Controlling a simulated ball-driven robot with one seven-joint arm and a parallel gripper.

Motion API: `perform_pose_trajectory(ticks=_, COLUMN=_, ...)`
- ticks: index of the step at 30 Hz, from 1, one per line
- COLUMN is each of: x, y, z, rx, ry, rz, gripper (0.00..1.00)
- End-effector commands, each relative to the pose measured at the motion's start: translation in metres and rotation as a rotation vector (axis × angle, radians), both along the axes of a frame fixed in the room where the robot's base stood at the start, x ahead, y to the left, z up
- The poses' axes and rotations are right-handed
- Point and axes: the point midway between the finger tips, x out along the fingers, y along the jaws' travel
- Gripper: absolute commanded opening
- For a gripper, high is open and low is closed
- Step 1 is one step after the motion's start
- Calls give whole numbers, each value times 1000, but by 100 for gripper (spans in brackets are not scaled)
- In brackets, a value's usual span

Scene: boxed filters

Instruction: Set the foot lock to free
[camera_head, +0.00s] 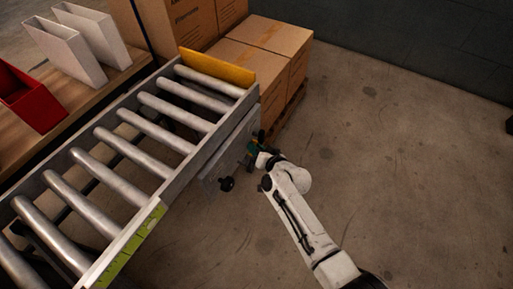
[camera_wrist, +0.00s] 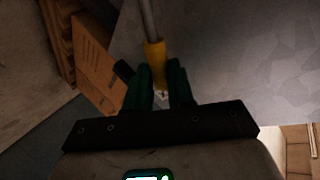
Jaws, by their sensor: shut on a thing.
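My gripper (camera_head: 252,149) is at the side of the roller conveyor, by a grey panel (camera_head: 216,168) under its rail. In the wrist view its two dark green fingers (camera_wrist: 162,84) are shut on the yellow end of a thin grey lever (camera_wrist: 154,52). The lever runs up out of the wrist picture, beside a broad grey surface. I cannot tell from the frames whether this lever is the foot lock, or which setting it is in. In the head view the lever is hidden or too small to make out. A black knob (camera_head: 227,184) sticks out below the panel.
The roller conveyor (camera_head: 157,216) has a yellow end stop (camera_head: 217,67). Cardboard boxes (camera_head: 268,38) stand on a pallet just beyond my gripper. A wooden table (camera_head: 74,93) with white holders (camera_head: 65,48) and a red one (camera_head: 31,96) is at left. The floor at right is clear.

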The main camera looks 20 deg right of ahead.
Motion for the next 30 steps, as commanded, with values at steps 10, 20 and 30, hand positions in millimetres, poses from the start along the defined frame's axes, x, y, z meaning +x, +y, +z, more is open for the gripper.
perform_pose_trajectory(ticks=10, x=0, y=0, z=0, rx=1, ry=1, rz=-1, gripper=39)
perform_pose_trajectory(ticks=20, x=0, y=0, z=0, rx=0, ry=1, rz=-1, gripper=48)
perform_pose_trajectory(ticks=30, x=-39, y=-7, z=17, rx=-1, ry=2, rz=-1, gripper=48)
